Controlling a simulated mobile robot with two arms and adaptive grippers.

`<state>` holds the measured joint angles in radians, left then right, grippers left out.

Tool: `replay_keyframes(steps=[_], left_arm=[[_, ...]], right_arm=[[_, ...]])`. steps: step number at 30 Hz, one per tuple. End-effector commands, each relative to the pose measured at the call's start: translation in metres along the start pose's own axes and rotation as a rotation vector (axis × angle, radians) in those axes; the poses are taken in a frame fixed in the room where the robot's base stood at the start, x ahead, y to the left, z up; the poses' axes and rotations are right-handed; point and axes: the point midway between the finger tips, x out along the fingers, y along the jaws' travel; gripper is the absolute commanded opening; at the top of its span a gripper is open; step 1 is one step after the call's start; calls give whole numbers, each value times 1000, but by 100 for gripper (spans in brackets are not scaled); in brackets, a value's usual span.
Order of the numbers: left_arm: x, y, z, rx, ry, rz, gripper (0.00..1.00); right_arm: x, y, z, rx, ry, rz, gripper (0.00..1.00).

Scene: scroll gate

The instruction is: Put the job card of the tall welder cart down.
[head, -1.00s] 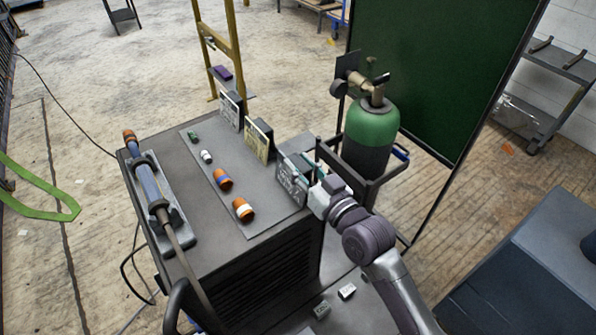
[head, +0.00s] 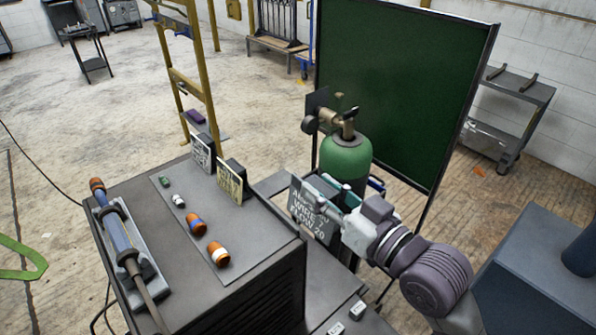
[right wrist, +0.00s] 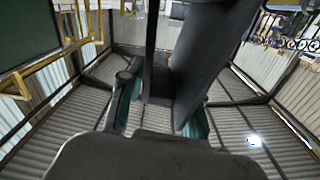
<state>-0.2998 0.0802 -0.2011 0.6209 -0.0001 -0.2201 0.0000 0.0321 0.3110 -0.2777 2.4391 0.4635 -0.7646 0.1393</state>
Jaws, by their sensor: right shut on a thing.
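The job card (head: 303,207) is a grey plate with white lettering that includes "WIRE" and "FLOW 20". My right gripper (head: 330,196) is shut on it from the right, holding it upright and slightly tilted. The card is just right of the tall cart's grey top (head: 262,236), in front of the green gas cylinder (head: 346,158); whether it touches anything below cannot be told. In the right wrist view a dark slab (right wrist: 208,62) lies between the fingers with teal pads. My left gripper is not in view.
A grey card (head: 201,152) and a cream card (head: 230,182) stand at the cart top's back edge. Several coloured nozzle parts and a torch (head: 122,240) lie on top. Small blocks (head: 357,308) lie on a lower deck. A green screen (head: 400,90) stands behind.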

Motion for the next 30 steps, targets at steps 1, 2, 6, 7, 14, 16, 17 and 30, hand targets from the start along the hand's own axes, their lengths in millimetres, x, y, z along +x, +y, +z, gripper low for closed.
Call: replay_keyframes(steps=[1, 2, 6, 7, 14, 16, 17, 30], left_arm=[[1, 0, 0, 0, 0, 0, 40], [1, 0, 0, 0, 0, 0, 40], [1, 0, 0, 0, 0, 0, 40], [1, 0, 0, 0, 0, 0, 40], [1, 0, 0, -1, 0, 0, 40], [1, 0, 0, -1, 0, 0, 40], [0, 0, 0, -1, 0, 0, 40], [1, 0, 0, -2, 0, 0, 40]], right_arm=[[-3, 0, -2, -2, 1, 0, 0], [-4, 0, -2, -2, 0, 0, 0], [-8, 4, 1, 4, 2, 21, 0], [-9, 6, 4, 4, 3, 36, 0], [-39, 36, 47, 13, 30, 250, 0], [-54, 46, 64, 13, 42, 329, 0], [-61, 49, 71, 12, 46, 360, 0], [-137, 62, 128, 0, 95, 602, 0]])
